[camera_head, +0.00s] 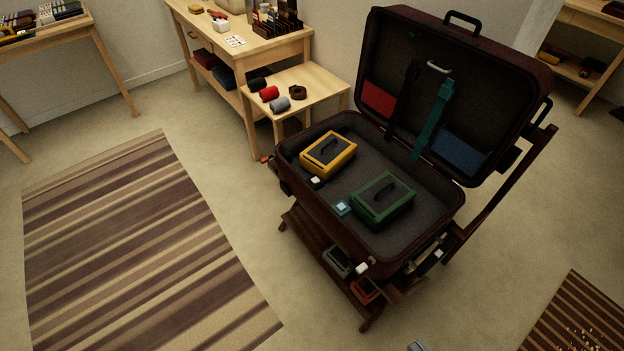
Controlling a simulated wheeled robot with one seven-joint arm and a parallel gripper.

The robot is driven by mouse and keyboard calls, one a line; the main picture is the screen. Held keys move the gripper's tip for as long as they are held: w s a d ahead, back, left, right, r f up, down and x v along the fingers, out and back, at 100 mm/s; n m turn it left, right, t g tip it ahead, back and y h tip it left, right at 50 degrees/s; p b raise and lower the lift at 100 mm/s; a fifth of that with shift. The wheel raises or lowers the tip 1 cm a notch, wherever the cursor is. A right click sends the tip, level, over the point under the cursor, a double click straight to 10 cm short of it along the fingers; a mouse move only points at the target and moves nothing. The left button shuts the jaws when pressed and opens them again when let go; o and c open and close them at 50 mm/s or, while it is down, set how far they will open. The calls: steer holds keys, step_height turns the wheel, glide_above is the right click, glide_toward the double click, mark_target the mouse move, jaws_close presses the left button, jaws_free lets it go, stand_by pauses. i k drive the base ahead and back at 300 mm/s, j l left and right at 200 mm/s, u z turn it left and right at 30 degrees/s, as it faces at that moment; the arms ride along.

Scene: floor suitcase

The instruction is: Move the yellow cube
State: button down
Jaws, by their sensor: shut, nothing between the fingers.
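No plainly yellow small cube stands out. A small pale, cream-looking cube (316,181) lies in the open suitcase's base (368,240), beside the front corner of a yellow-orange box (342,160); I cannot tell if it is the yellow cube. The yellow box has a dark top with a handle. A small teal block (342,208) with a light top lies left of a green box (383,212), also in the base. My gripper's fingers do not show; a small grey piece at the bottom edge is cut off, and I cannot tell what it is.
The suitcase lid (455,60) stands open behind the base, on a dark wooden stand (310,235). A small wooden table (318,85) with rolled items stands behind left. Striped rugs (130,240) lie on the floor left and bottom right. Carpet is clear between the left rug and stand.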

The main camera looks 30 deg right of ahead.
mark_target(326, 156)
steer(key=i+j+z, duration=0.1)
steer(key=i+j, duration=0.35)
steer(key=j, duration=0.3)
steer(key=i+j+z, duration=0.25)
steer(key=i+j, duration=0.2)
steer(key=j, duration=0.3)
steer(key=i+j, duration=0.25)
steer(key=i, duration=0.2)
steer(key=i+j+z, duration=0.15)
steer(key=i+j, duration=0.15)
steer(key=i, duration=0.15)
steer(key=i+j, duration=0.3)
steer(key=i, duration=0.15)
